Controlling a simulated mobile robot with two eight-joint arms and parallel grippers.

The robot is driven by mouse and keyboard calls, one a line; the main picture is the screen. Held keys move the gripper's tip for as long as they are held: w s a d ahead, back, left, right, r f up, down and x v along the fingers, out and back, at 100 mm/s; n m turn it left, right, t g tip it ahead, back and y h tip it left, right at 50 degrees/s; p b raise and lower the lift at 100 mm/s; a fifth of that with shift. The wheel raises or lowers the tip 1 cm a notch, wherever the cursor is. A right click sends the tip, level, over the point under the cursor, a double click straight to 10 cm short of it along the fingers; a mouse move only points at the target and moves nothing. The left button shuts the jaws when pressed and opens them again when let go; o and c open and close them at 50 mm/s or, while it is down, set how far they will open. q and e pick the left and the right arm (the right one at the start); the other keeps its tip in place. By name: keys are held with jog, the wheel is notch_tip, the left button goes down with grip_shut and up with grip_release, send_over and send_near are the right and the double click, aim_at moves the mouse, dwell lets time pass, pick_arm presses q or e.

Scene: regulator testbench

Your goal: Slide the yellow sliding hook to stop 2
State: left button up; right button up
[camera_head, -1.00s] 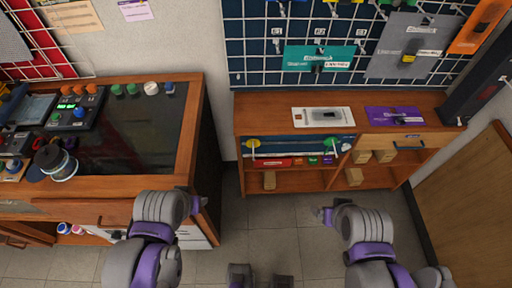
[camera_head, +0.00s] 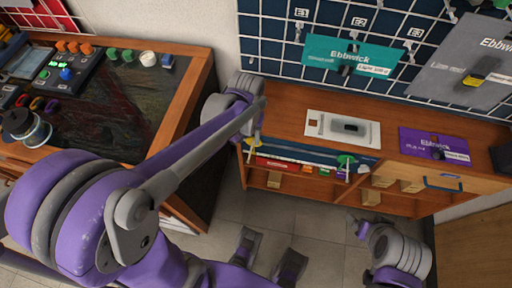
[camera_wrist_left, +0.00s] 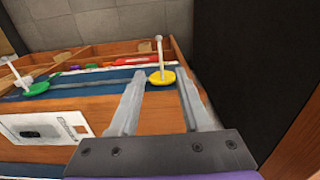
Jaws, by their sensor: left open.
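The yellow sliding hook (camera_head: 254,141) is at the left end of a blue rail (camera_head: 305,153) along the front of the wooden shelf unit. In the left wrist view, its round yellow disc (camera_wrist_left: 160,79) carries a pale upright peg. My left gripper (camera_wrist_left: 161,88) is open, with one fingertip on each side of the disc; I cannot tell whether they touch it. In the head view my left wrist covers the gripper's fingers. A green hook (camera_head: 346,160) is toward the rail's right end. Stop numbers are not readable. My right gripper (camera_head: 361,225) is low at the right, its jaws unclear.
A white panel (camera_head: 343,128) and a purple Ebbwick card (camera_head: 434,144) lie on the shelf top (camera_head: 285,105). A dark-topped bench (camera_head: 190,85) stands close at the left. A gridded board with teal and grey cards is behind. The rail between the hooks looks clear.

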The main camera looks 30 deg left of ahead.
aim_at(250, 155)
pick_arm(q)
notch_tip(250, 155, down, 10)
jog(key=shift+r+b, duration=0.25)
jog(key=shift+b, duration=0.6)
grip_shut()
dwell(0.9)
